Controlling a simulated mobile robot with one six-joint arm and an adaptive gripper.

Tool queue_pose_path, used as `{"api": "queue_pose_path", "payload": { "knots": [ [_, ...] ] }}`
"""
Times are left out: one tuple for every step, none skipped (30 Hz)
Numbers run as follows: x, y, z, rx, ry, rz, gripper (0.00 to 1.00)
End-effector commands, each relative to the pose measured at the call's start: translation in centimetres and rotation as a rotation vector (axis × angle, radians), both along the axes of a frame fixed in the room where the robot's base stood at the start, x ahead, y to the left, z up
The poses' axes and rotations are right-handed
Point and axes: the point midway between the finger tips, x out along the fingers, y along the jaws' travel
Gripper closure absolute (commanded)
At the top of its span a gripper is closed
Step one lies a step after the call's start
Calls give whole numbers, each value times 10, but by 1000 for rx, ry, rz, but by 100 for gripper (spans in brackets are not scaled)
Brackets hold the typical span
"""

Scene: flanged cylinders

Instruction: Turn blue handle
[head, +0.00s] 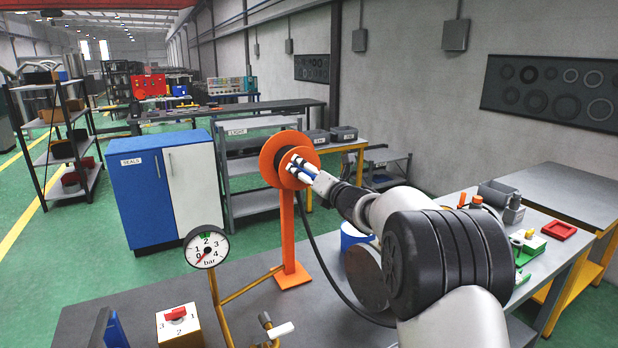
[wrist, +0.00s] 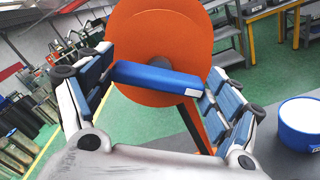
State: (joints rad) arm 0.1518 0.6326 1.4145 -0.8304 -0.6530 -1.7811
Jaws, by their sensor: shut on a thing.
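The blue handle (wrist: 158,78) is a bar across the face of an orange disc (wrist: 160,35), around a dark hub. It lies slightly tilted, its right end lower, with a pale patch near that end. My gripper (wrist: 162,70) is shut on the handle, one blue-padded finger at each end. In the head view, my gripper (head: 298,171) reaches the orange disc (head: 270,150) on its orange post; the handle is hard to tell from the finger pads there.
A pressure gauge (head: 206,247) stands at the front left, near a box with a red switch (head: 176,315). A blue round container (head: 352,236) stands right of the post. A black cable hangs beside the post.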

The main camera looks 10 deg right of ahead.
Motion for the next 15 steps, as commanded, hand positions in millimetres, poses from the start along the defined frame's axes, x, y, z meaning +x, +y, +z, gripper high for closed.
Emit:
{"api": "queue_pose_path", "payload": {
  "knots": [
    [0, 0, 0, 41, 12, -1, 41],
    [0, -1, 0, 68, 22, 0, 41],
    [0, -1, 0, 104, 34, 0, 41],
    [0, -1, 0, 131, 43, 0, 41],
    [0, -1, 0, 159, 51, 0, 41],
    [0, -1, 0, 194, 63, 0, 41],
    [0, -1, 0, 222, 72, 0, 41],
    [0, -1, 0, 249, 81, 0, 41],
    [0, -1, 0, 285, 92, 0, 41],
    [0, -1, 0, 312, 101, 0, 41],
    [0, -1, 0, 340, 109, 1, 41],
    [0, -1, 0, 376, 121, 1, 41],
    [0, -1, 0, 404, 130, 1, 41],
    [0, -1, 0, 430, 139, 1, 41],
    [0, -1, 0, 466, 150, 1, 41]
  ]
}}
